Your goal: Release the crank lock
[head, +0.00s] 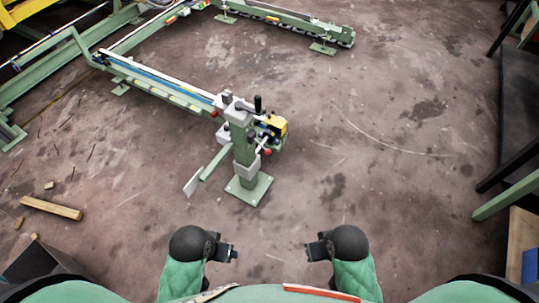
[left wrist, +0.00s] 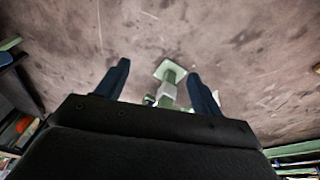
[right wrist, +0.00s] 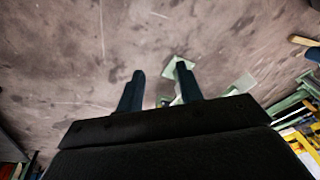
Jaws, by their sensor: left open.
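The ring inverter's green post (head: 243,148) stands on a square base plate (head: 262,187) ahead of me in the head view. A black upright handle (head: 257,103) sits at its top, with a yellow box (head: 277,125) and red knobs (head: 268,152) on its right side. I cannot tell which part is the crank lock. My left gripper (head: 235,253) is open and empty, nearer to me than the post and apart from it. My right gripper (head: 308,250) is also empty, in front and to the right; its fingers stand apart in the right wrist view (right wrist: 160,68).
A long green rail (head: 165,88) runs from the post to the back left. A flat arm (head: 207,169) sticks out low to the left. A wooden block (head: 51,208) lies at left. Dark-and-green framing (head: 507,190) stands at right. The floor between is clear.

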